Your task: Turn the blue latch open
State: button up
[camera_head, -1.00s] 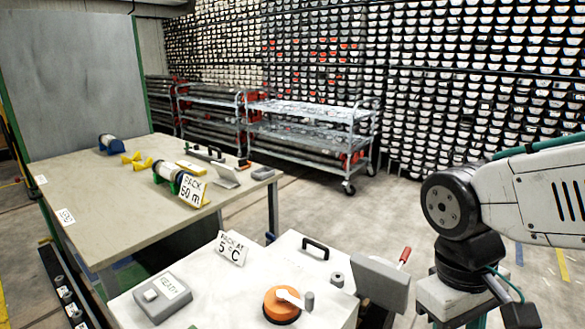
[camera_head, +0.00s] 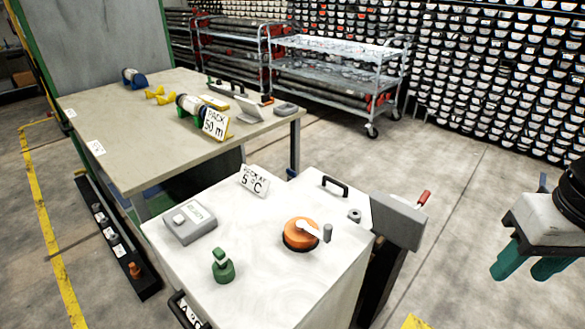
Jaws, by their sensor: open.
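I cannot make out a blue latch in the view. My gripper (camera_head: 528,268) is at the right edge, hanging over bare floor to the right of the white cabinet. Its two teal fingers point down, apart and empty. The white cabinet (camera_head: 295,285) stands front centre. On its top are an orange dial with a pale lever (camera_head: 300,234), a green knobbed fitting (camera_head: 222,266), a grey button box (camera_head: 190,222) and a black handle (camera_head: 335,186). A grey box with a red-tipped lever (camera_head: 398,220) is on its right side.
A wheeled rack (camera_head: 335,60) stands behind. A black rail (camera_head: 115,240) lies left on the floor. Floor right of the cabinet is clear.

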aim_at(290, 172)
jog(key=u, duration=0.05)
jog(key=k, duration=0.5)
jog(key=z, duration=0.95)
jog(key=i, duration=5.35)
jog(key=u, duration=4.05)
jog(key=i, duration=0.3)
jog(key=u, duration=0.35)
